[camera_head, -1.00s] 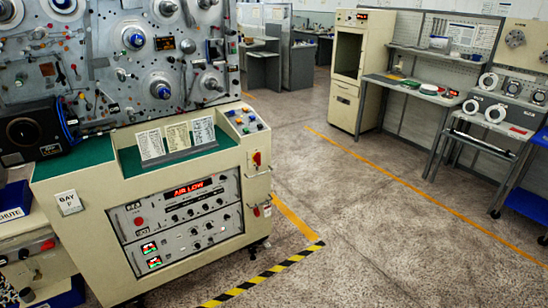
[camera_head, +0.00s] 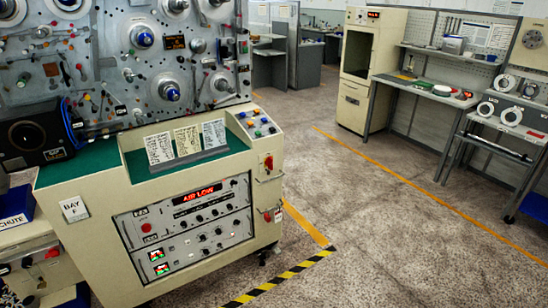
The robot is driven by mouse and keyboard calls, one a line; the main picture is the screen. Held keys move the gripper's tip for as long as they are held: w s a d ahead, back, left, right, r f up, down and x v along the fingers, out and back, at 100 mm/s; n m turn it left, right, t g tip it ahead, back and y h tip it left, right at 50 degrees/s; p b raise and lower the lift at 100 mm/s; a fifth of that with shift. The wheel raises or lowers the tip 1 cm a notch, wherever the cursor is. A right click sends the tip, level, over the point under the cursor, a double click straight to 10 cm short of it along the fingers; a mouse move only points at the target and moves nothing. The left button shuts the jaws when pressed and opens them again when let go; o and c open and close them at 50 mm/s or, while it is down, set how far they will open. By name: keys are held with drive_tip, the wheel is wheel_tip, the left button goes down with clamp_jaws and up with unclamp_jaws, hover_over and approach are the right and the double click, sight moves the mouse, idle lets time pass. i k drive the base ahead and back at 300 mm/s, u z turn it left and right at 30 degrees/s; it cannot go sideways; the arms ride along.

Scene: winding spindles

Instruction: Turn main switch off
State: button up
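The cream winding machine (camera_head: 90,238) stands at the left. A red switch handle (camera_head: 268,162) sits on its right end panel, just below the sloped button panel (camera_head: 257,123), and looks like the main switch. Its exact position is too small to read. A second small red part (camera_head: 267,216) is lower on the same end, beside a tag. The machine's front panel shows a lit red "AIR LOW" display (camera_head: 194,193) and two small lit meters below it. My gripper is not in view.
A yellow-black floor stripe (camera_head: 285,276) and an orange line (camera_head: 308,224) run near the machine's right end. Open floor (camera_head: 370,220) lies to its right. A tall cream cabinet (camera_head: 356,110) and workbenches (camera_head: 415,88) stand along the right wall.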

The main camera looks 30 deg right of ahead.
sight(269, 162)
drive_tip(key=z, duration=0.25)
drive_tip(key=i, duration=1.3)
drive_tip(key=u, duration=0.4)
